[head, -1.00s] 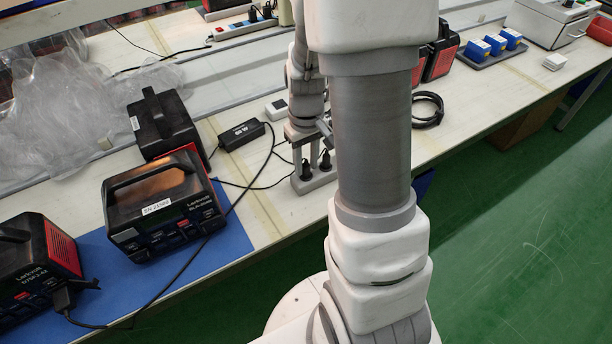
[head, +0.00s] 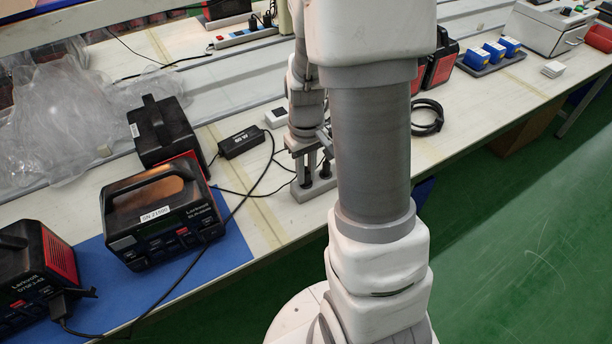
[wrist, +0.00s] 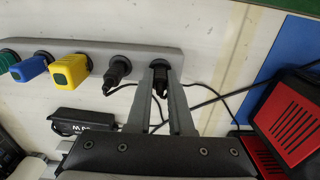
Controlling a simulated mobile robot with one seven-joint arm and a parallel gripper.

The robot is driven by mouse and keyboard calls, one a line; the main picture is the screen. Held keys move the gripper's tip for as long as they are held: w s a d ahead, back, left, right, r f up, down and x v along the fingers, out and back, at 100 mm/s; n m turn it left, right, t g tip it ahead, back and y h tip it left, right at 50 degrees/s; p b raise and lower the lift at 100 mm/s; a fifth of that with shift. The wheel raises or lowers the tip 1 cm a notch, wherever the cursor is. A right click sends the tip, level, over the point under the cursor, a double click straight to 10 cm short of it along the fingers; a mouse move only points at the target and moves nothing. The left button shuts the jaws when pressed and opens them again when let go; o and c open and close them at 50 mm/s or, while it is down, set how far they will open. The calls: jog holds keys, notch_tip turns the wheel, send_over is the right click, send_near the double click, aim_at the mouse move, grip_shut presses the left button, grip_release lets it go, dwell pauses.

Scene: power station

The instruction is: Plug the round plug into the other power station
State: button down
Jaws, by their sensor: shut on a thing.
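My gripper (wrist: 159,72) is shut on a black plug (wrist: 160,84) seated at the right end of a grey power strip (wrist: 84,54) in the wrist view. A second black plug (wrist: 118,68) sits just left of it. I cannot tell clearly which one is round. In the head view my gripper (head: 311,166) is down at the strip (head: 316,189), partly hidden by my arm.
A third black-and-red station (head: 163,130) stands behind. A black power adapter (head: 240,141) and loose cables lie left of the strip. Yellow (wrist: 70,69), blue (wrist: 30,68) and green plugs fill the strip's left part. A coiled cable (head: 428,117) lies to the right.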

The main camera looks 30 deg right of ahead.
aim_at(306, 172)
jog(key=shift+r+p, duration=2.4)
jog(key=shift+r, duration=0.6)
